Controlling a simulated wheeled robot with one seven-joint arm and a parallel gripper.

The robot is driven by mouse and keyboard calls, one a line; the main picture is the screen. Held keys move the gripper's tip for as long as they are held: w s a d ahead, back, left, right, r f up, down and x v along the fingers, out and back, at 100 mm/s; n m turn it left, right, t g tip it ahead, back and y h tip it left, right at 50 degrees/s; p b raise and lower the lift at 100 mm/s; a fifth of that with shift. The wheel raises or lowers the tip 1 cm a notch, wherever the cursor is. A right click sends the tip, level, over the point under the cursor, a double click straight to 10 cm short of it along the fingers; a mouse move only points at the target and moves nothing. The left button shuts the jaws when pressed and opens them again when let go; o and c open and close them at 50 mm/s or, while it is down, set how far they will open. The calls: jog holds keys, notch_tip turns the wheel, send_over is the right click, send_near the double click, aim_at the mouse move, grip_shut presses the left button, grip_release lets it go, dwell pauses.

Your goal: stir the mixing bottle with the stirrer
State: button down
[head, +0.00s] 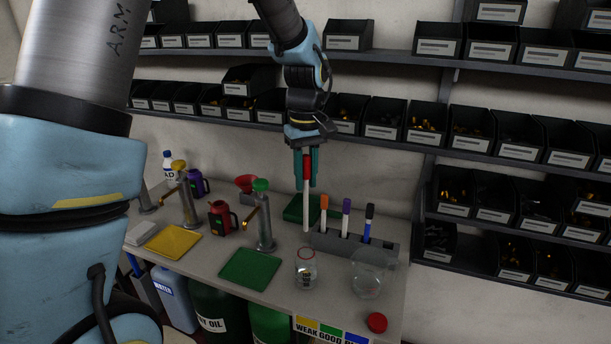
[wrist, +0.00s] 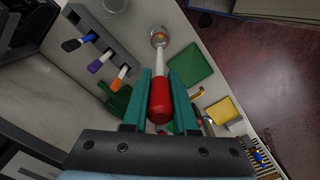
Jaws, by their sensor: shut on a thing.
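My gripper (head: 306,182) is shut on the stirrer, which has a red handle (head: 307,166) and a white shaft (head: 306,210). The stirrer hangs upright, tip down, above the table. In the wrist view, my gripper (wrist: 162,75) has its teal fingers on either side of the red handle (wrist: 160,103). The clear mixing bottle (head: 306,270) with a red rim stands on the table below the stirrer. In the wrist view the bottle (wrist: 159,36) lies just beyond the shaft tip. In the head view the tip shows above the bottle's rim.
A clear beaker (head: 371,277) and a red lid (head: 377,322) are to the right. A green mat (head: 250,264) and a pump dispenser (head: 264,228) are to the left.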

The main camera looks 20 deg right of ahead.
aim_at(306, 230)
jog(key=shift+f+b, duration=5.2)
jog(key=shift+f, duration=3.6)
